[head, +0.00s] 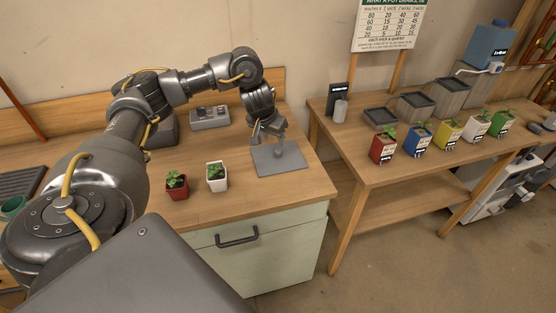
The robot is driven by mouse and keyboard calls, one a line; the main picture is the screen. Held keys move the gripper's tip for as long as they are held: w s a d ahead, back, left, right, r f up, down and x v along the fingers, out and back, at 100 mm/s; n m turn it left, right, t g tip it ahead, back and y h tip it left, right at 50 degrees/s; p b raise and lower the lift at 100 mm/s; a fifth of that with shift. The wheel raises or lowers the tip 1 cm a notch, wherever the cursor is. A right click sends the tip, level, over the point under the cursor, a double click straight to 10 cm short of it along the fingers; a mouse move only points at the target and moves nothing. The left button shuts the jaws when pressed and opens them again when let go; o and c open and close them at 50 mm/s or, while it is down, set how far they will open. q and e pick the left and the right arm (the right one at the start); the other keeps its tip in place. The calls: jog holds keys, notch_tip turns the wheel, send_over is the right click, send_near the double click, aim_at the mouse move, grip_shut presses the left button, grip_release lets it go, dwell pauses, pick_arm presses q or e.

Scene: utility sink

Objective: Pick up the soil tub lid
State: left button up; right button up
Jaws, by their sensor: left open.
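A flat grey square lid (291,161) with a small upright knob lies on the right part of the wooden counter. I take it for the soil tub lid. My left gripper (268,133) points down just above the lid, close to its knob, with its fingers open. I cannot tell whether the fingers touch the knob. My right gripper is not in view.
On the counter are a red pot (177,190) and a white pot (217,181) with seedlings, and a grey box (209,118) behind. A second table (365,165) at right holds several coloured pots, grey bins (416,107) and a blue container (488,46). A floor gap separates the two.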

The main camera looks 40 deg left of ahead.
aim_at(278, 151)
pick_arm(q)
jog(key=shift+b+x, duration=0.45)
jog(key=shift+x, duration=1.15)
jog(key=b+x, duration=0.1)
jog(key=x, duration=0.4)
jog(key=shift+a+f+b, duration=0.1)
jog(key=shift+a+b, duration=0.05)
jog(key=shift+b, duration=0.2)
jog(key=shift+s, duration=0.1)
jog(key=shift+c, duration=0.2)
jog(key=c, duration=1)
grip_shut()
